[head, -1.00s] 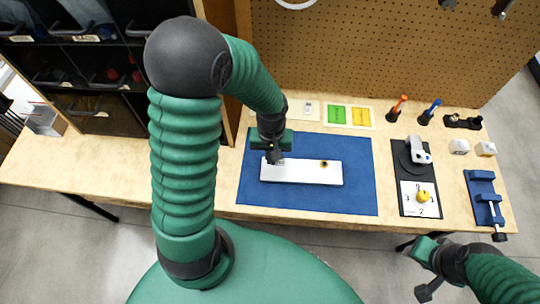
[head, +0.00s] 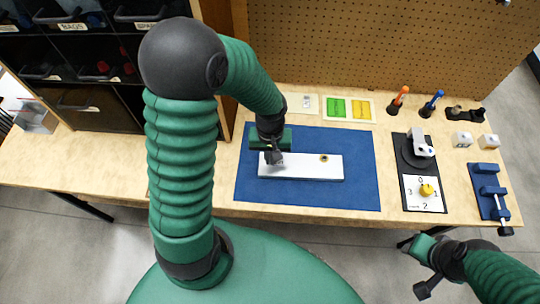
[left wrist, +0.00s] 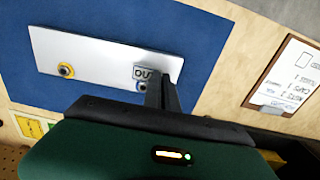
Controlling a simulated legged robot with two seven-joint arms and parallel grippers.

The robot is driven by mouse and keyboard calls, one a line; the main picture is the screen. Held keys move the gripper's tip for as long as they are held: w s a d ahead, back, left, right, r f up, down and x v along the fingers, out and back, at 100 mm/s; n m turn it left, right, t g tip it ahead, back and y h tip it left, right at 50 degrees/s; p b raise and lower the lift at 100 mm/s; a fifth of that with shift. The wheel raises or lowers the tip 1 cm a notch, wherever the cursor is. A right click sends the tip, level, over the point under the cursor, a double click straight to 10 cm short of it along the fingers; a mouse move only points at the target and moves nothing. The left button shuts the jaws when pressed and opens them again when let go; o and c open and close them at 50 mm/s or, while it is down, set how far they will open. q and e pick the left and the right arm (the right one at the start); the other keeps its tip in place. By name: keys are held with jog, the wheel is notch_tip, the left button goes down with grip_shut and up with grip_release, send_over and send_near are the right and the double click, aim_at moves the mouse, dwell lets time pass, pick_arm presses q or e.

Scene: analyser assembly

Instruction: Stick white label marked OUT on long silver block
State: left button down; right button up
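The long silver block (head: 312,167) lies flat on a blue mat (head: 345,195); it also shows in the left wrist view (left wrist: 100,58). It has a yellow-ringed port at one end and a blue-ringed port at the other. The white label marked OUT (left wrist: 146,73) is at the block's blue-ringed end, against my left fingertips and partly covering that port. My left gripper (head: 272,157) points down at the block's left end, its fingers close together on the label's edge. Whether the label lies fully flat is unclear. My right gripper (head: 424,268) hangs in front of the table, away from the block.
Behind the mat lie a pale card (head: 304,103) and green and yellow labels (head: 348,109). Bins (head: 85,70) stand at the left.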

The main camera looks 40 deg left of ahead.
pick_arm(q)
jog(key=shift+d, duration=0.5)
pick_arm(e)
jog(key=shift+d+f, duration=0.1)
jog(key=shift+d, duration=0.3)
pick_arm(q)
jog(key=shift+a+f, duration=0.1)
jog(key=shift+a, duration=0.1)
pick_arm(e)
jog(key=shift+a, duration=0.2)
pick_arm(q)
jog(key=shift+a+f, duration=0.15)
jog(key=shift+f, duration=0.3)
pick_arm(e)
jog(key=shift+f, duration=0.2)
jog(key=shift+d, duration=0.1)
pick_arm(q)
jog(key=shift+f, duration=0.1)
pick_arm(e)
jog(key=shift+r, duration=0.15)
pick_arm(q)
jog(key=shift+f+b, duration=0.35)
jog(key=shift+f, duration=0.4)
pick_arm(e)
jog(key=shift+f, duration=0.25)
pick_arm(q)
jog(key=shift+p, duration=0.35)
pick_arm(e)
jog(key=shift+r, duration=0.3)
